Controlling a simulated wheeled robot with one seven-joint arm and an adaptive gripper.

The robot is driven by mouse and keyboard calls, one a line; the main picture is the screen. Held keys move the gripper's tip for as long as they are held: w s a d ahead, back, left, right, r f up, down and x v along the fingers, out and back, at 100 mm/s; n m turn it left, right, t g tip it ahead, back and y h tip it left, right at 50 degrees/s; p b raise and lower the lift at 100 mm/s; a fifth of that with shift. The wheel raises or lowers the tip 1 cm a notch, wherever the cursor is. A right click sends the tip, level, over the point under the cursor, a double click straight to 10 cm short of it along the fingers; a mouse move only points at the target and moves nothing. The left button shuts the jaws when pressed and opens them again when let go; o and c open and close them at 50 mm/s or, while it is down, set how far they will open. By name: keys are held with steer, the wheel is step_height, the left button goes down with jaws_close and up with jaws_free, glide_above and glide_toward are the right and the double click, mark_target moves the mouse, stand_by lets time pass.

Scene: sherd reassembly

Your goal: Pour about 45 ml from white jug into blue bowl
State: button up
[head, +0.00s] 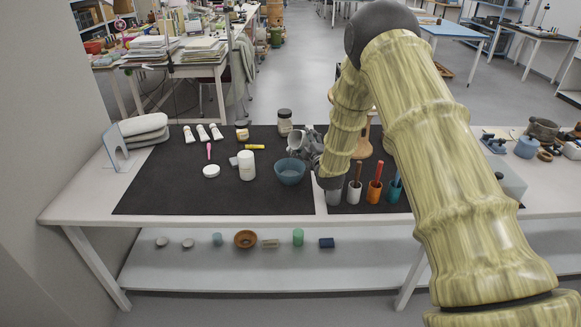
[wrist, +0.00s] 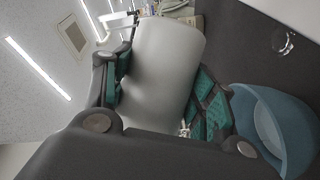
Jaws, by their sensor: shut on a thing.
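The white jug (wrist: 165,65) is between the fingers of my gripper (wrist: 165,95) in the wrist view, and the gripper is shut on it. In the head view, my gripper (head: 312,148) holds the jug (head: 296,140) above the blue bowl (head: 289,176), and the jug looks tilted to the left. The bowl stands upright on the dark mat, and it also shows at the lower right of the wrist view (wrist: 270,125). I see no clear stream, and the liquid levels cannot be told.
A white bottle (head: 246,166) and a white lid (head: 211,171) stand left of the bowl on the dark mat (head: 160,190). Cups with tools (head: 355,192) stand to the right. Jars (head: 285,122) stand behind. A small glossy patch (wrist: 283,42) shows on the mat. The mat's front left is clear.

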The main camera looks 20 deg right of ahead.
steer(key=shift+d+r+m+g+p, duration=0.1)
steer(key=shift+r+m+g+p, duration=0.15)
steer(key=shift+m+p, duration=0.2)
steer(key=shift+d+r+m+g+p, duration=0.1)
steer(key=shift+m+g+p, duration=0.2)
steer(key=shift+m, duration=0.25)
steer(key=shift+f+m+y, duration=0.3)
steer(key=shift+f+m, duration=0.2)
steer(key=shift+a+r+m+g+p, duration=0.1)
steer(key=shift+r+m+g+p, duration=0.3)
steer(key=shift+r+p, duration=0.15)
steer(key=shift+f, duration=0.15)
steer(key=shift+r+m+y+p, duration=0.3)
steer(key=shift+r+m+p, duration=0.1)
steer(key=shift+r+p, duration=0.25)
steer(key=shift+d+r+g, duration=0.2)
steer(key=shift+r+g, duration=0.05)
steer(key=shift+m, duration=0.3)
steer(key=shift+f, duration=0.1)
